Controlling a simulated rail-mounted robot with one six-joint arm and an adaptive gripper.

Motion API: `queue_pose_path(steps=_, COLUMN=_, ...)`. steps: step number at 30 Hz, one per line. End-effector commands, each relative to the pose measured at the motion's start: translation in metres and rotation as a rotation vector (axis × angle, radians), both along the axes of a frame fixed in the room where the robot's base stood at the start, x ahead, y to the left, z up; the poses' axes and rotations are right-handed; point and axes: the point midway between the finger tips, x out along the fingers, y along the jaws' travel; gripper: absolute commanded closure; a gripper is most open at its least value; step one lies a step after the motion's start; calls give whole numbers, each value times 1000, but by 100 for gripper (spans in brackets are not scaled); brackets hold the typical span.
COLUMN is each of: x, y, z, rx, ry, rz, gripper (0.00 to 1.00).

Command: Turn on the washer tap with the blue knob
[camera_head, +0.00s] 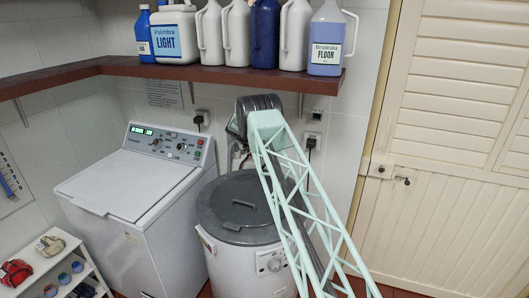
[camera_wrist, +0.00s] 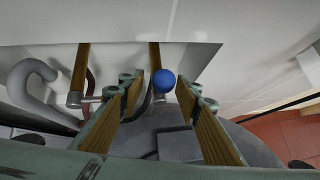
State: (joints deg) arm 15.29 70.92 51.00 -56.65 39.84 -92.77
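The blue knob (camera_wrist: 163,80) is a small round ball in the wrist view, just right of a brown vertical pipe (camera_wrist: 154,56). My gripper (camera_wrist: 160,92) is open, with one finger on each side of the knob in the picture. The right finger's tip appears very close to the knob; I cannot tell whether it touches. The tap body behind and below the knob is mostly hidden. In the head view my arm hides the tap, the knob and the fingers near the wall behind the drum washer.
A second pipe (camera_wrist: 80,68) with a metal fitting and a curved grey hose (camera_wrist: 35,75) are at left. The lidded drum washer (camera_head: 214,222) stands beside a white washing machine (camera_head: 125,180). A shelf (camera_head: 185,73) with several bottles hangs above.

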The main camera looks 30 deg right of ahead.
Motion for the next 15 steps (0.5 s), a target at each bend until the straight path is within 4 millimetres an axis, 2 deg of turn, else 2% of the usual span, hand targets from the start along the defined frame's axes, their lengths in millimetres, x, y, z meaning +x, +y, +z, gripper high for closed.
queue_pose_path(steps=15, x=-2, y=3, z=4, rx=0, ry=1, rz=-1, gripper=69)
